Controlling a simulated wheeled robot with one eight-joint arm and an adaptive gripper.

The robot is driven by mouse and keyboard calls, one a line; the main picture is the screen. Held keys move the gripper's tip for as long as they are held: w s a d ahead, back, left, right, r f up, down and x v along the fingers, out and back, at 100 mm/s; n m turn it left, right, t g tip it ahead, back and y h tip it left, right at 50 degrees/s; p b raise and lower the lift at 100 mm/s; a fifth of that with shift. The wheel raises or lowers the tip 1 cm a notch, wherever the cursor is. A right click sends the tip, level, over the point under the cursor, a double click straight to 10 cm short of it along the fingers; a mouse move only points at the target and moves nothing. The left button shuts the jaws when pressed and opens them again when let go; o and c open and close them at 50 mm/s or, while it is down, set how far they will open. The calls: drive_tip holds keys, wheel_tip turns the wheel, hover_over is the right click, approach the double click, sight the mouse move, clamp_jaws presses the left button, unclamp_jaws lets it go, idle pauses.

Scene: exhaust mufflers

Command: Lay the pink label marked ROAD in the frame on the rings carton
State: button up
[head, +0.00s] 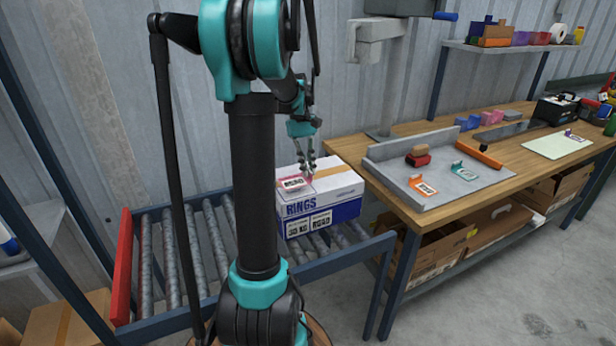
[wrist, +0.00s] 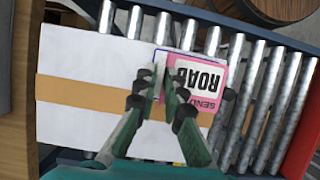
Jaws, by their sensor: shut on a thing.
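The pink label marked ROAD (head: 291,184) is at the left end of the top of the rings carton (head: 305,208). In the wrist view the label (wrist: 201,78) reads upside down, near the carton's (wrist: 90,60) right end. My gripper (head: 309,177) is above the carton top, its fingers (wrist: 166,88) shut on the label's left side in the wrist view. A thin blue line of the frame (wrist: 157,54) shows just left of the label; the label hides much of the rest. I cannot tell whether the label touches the carton.
The carton stands on a roller conveyor (head: 205,240) with a red end bar (head: 122,265). At right, a wooden bench (head: 440,212) bears a grey board (head: 455,182) with an orange label (head: 423,187) and a red-based stamp (head: 418,157).

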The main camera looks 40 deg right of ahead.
drive_tip(key=shift+f, duration=1.65)
drive_tip(key=shift+f, duration=0.1)
drive_tip(key=o, duration=0.7)
drive_tip(key=v, duration=1.2)
drive_tip(key=w+a+f+n+t+h, duration=0.15)
drive_tip(key=a+f, duration=0.25)
drive_tip(key=a, duration=0.6)
drive_tip(key=w+a+f+t+h, duration=0.1)
drive_tip(key=w+a+f+t, duration=0.1)
drive_tip(key=a+f, duration=0.5)
drive_tip(key=s+a+f+t, duration=0.1)
drive_tip(key=s+a+f, duration=0.2)
drive_tip(key=a, duration=0.4)
drive_tip(key=s+a+f+n+t, duration=0.1)
drive_tip(key=s+a+f+t, duration=0.1)
drive_tip(key=a, duration=0.6)
drive_tip(key=s+a+f+n+t+y, duration=0.1)
drive_tip(key=s+a+f+t, duration=0.1)
drive_tip(key=a, duration=0.5)
drive_tip(key=shift+s+a+f, duration=0.15)
drive_tip(key=shift+s+f, duration=0.65)
drive_tip(key=shift+f, duration=0.25)
